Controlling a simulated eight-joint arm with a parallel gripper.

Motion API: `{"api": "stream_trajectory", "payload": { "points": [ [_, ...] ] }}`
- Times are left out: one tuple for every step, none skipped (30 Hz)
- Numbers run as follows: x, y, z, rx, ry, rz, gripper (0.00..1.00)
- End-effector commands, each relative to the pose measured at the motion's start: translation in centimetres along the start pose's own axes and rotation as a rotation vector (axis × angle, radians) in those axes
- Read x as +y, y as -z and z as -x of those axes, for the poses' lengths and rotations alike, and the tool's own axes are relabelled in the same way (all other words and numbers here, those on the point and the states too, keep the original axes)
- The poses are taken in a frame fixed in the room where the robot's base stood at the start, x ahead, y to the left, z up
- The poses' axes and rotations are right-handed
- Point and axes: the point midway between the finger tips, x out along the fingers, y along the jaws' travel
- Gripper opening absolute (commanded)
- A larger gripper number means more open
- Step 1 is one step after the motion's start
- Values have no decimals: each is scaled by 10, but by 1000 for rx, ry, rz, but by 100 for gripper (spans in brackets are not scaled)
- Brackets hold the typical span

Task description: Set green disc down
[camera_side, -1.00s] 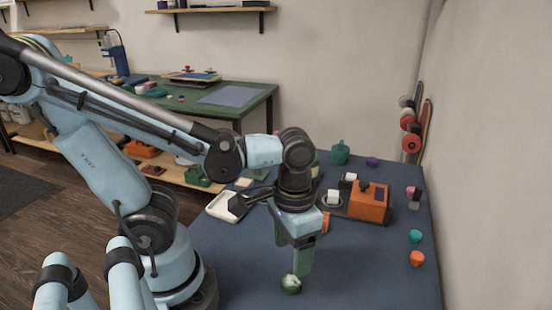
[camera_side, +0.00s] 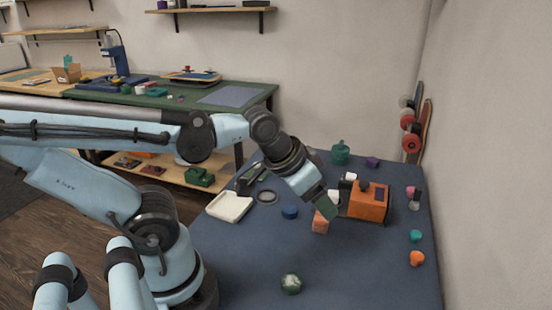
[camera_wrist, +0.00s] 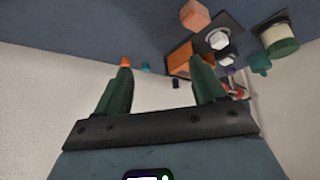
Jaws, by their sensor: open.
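The green disc (camera_side: 291,284), marked with a pale patch on top, lies on the blue table (camera_side: 245,265) near its front edge in the side view. My gripper (camera_side: 332,210) is raised well behind and to the right of it, tilted, near the orange box. In the wrist view my gripper's two green fingers (camera_wrist: 163,78) stand wide apart with nothing between them. The disc does not show in the wrist view.
An orange box (camera_side: 368,203) stands on a dark base, with an orange block (camera_side: 320,223) beside it. Small teal (camera_side: 415,236) and orange (camera_side: 417,258) pieces sit at right.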

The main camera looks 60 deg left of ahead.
Motion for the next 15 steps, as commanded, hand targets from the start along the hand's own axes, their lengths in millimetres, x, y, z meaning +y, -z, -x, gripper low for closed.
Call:
{"api": "stream_trajectory", "payload": {
  "points": [
    [-4, 3, 0, 27, 7, 1, 73],
    [-5, 5, 0, 40, 9, -1, 73],
    [-6, 6, 0, 48, 11, -3, 73],
    [-6, 6, 0, 51, 12, -4, 73],
    [-6, 7, 0, 53, 12, -5, 73],
    [-6, 7, 0, 52, 11, -5, 73],
    [-6, 7, 0, 52, 11, -5, 73],
    [-6, 6, 0, 51, 11, -5, 73],
    [-6, 6, 0, 51, 11, -5, 73],
    [-6, 6, 0, 50, 11, -4, 73],
    [-6, 6, 0, 50, 11, -4, 73],
    [-6, 6, 0, 50, 11, -4, 73],
    [-6, 6, 0, 50, 11, -4, 73],
    [-6, 6, 0, 49, 11, -5, 73],
    [-5, 6, 0, 48, 10, -9, 73]
  ]
}}
